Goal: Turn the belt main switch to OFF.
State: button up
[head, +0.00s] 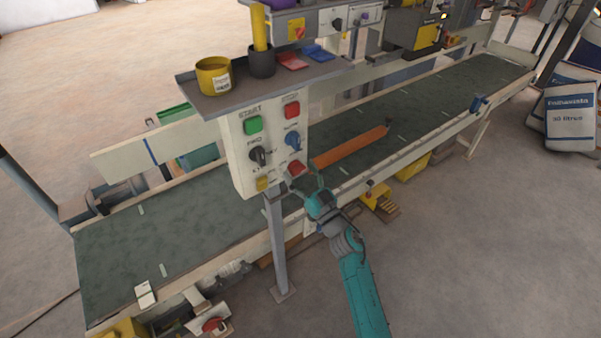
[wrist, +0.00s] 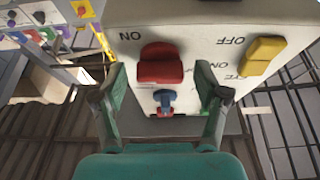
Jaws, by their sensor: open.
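The white control box (head: 240,150) carries a red rotary switch (head: 296,169) at its lower right, which also shows in the wrist view (wrist: 160,63). A yellow switch (head: 263,183) sits beside it, also in the wrist view (wrist: 263,54). A blue switch (head: 293,140) is above the red one, and a black switch (head: 257,155) is to the left. I cannot read which label names the belt main switch. My gripper (head: 307,188) is open just below the red switch; in the wrist view its fingers flank that knob, apparently not gripping it. Upside-down ON and OFF lettering shows.
A green START button (head: 253,124) and a red STOP button (head: 292,109) are higher on the box. A shelf (head: 228,100) above holds a yellow cup (head: 213,76). The conveyor belt (head: 110,262) runs behind.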

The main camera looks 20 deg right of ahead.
jog(key=c, duration=1.2)
jog(key=shift+o, duration=0.2)
jog(key=shift+n, duration=0.5)
jog(key=n+y, duration=0.1)
jog(key=n, duration=0.1)
jog(key=n+g+y, duration=0.1)
jog(key=n, duration=0.2)
jog(key=shift+d+y, duration=0.1)
jog(key=shift+y, duration=0.3)
jog(key=n+g+y, duration=0.1)
jog(key=n, duration=0.2)
jog(key=n+g+y, duration=0.1)
jog(key=n, duration=0.2)
jog(key=shift+g, duration=0.4)
jog(key=n+g, duration=0.1)
jog(key=n, duration=0.2)
jog(key=n+g, duration=0.1)
jog(key=n, duration=0.1)
jog(key=shift+n+y, duration=0.3)
jog(key=shift+n, duration=0.1)
jog(key=shift+n+g, duration=1)
jog(key=shift+n, duration=1.3)
